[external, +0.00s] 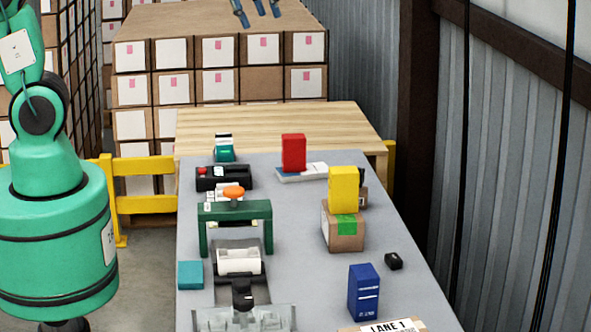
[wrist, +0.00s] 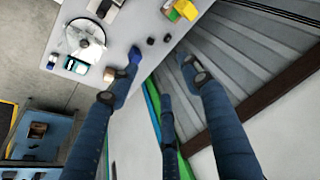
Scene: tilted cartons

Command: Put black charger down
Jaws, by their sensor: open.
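A small black block (external: 393,261), which looks like the black charger, rests on the grey tabletop (external: 300,270) near its right edge. It is behind and to the right of an upright blue box (external: 364,291). In the wrist view, two small dark items lie on the tabletop near its edge; I cannot tell which is the charger. My gripper (external: 259,14) shows only by its blue fingers at the top of the external view, high above the table. In the wrist view my gripper (wrist: 160,68) has its fingers spread wide with nothing between them.
A yellow box (external: 343,188) stands on a brown carton (external: 343,232). A red box (external: 293,152) stands farther back. A green frame (external: 235,211) and grey machinery fill the left side. Bare tabletop lies between them. A corrugated wall (external: 500,190) rises at the right.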

